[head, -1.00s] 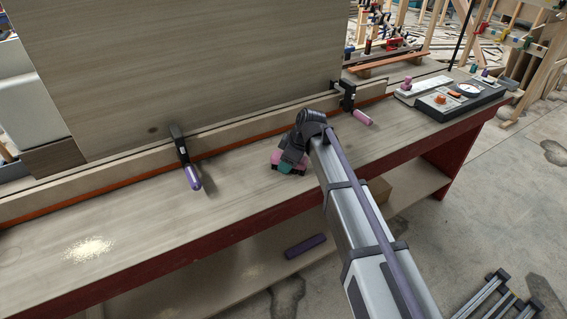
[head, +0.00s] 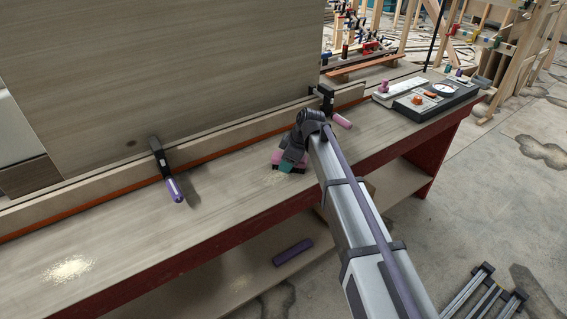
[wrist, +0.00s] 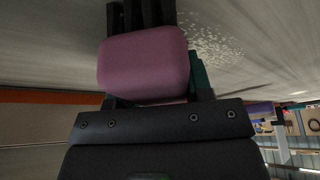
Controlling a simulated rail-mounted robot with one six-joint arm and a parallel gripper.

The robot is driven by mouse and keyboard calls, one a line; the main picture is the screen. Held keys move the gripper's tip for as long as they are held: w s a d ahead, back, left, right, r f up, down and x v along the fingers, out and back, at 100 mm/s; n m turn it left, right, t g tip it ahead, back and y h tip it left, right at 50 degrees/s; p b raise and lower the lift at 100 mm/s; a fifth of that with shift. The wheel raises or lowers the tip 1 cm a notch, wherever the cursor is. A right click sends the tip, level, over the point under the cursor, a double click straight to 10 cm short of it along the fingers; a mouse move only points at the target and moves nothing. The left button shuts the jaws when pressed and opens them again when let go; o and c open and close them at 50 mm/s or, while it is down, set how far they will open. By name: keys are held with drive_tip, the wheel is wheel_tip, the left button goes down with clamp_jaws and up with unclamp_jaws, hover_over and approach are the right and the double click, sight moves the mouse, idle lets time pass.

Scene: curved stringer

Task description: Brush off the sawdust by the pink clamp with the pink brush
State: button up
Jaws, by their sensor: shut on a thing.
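My gripper (head: 288,160) is low over the bench top and shut on the pink brush (head: 279,156). In the wrist view the brush's pink block (wrist: 145,62) fills the middle, with dark bristles pointing to the bench. A sawdust patch (head: 272,179) lies beside the brush, and it also shows as pale specks in the wrist view (wrist: 212,42). Part of this patch is hidden by the brush and gripper. The pink clamp (head: 342,120) grips the curved strip behind and to the right of my gripper.
A purple clamp (head: 167,175) stands at the left on the strip, with a second sawdust patch (head: 68,269) at the front left. A purple block (head: 293,252) lies on the lower shelf. A dark tray (head: 437,98) of tools is at the right end.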

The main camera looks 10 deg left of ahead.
sight(256, 180)
drive_tip(key=shift+w+d, duration=1.1)
drive_tip(key=shift+d, duration=0.1)
drive_tip(key=shift+w, duration=0.1)
drive_tip(key=shift+f, duration=0.1)
drive_tip(key=shift+s+a, duration=1)
drive_tip(key=shift+s, duration=0.25)
drive_tip(key=shift+s+a, duration=1.2)
drive_tip(key=shift+a, duration=0.25)
drive_tip(key=shift+s+a, duration=1.2)
drive_tip(key=shift+a, duration=0.2)
drive_tip(key=shift+s+a, duration=1.1)
drive_tip(key=shift+s, duration=0.05)
wheel_tip(256, 180, up, 6)
drive_tip(key=p, duration=0.5)
drive_tip(key=shift+p, duration=0.4)
